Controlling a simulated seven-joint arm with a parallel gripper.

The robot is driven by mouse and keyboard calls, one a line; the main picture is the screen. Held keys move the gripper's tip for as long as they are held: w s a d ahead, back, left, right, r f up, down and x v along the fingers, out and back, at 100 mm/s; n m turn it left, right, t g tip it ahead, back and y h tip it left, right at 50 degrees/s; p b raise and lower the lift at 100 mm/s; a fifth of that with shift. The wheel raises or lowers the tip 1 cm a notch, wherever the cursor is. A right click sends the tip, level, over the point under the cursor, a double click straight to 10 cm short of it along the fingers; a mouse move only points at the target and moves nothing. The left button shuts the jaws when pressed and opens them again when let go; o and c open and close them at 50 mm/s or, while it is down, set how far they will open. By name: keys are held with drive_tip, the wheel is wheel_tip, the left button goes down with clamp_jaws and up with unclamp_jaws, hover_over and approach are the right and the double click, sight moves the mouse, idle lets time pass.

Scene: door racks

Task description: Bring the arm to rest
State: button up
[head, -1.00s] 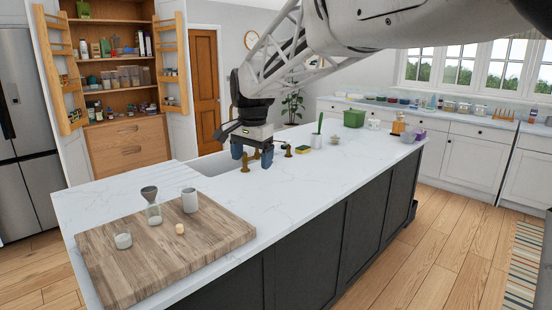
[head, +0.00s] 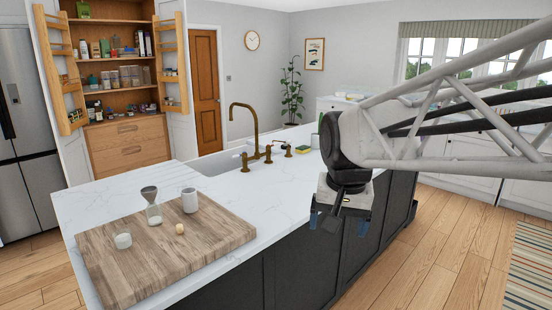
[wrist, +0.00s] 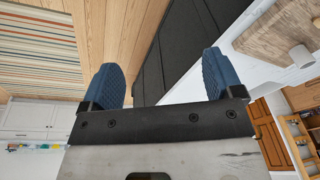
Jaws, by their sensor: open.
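My gripper (head: 326,222) hangs at the right in the head view, in front of the island's dark side panels. Its fingers are apart, with nothing between them. In the wrist view my gripper (wrist: 163,78) shows two blue ridged finger pads set wide apart. Between and beyond them are the wood floor and the dark island side. My arm reaches in from the right edge of the head view.
A brass tap (head: 254,130) stands behind. The right floor is open.

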drive_tip(key=s+d+f+n, duration=0.1)
drive_tip(key=s+d+f, duration=0.2)
drive_tip(key=s, duration=0.5)
drive_tip(key=s+d+f+n, duration=0.1)
drive_tip(key=s+d+f, duration=0.2)
drive_tip(key=s+f, duration=0.3)
drive_tip(key=shift+s+d+f+t, duration=0.15)
drive_tip(key=shift+s+d+t, duration=0.15)
drive_tip(key=shift+s, duration=0.75)
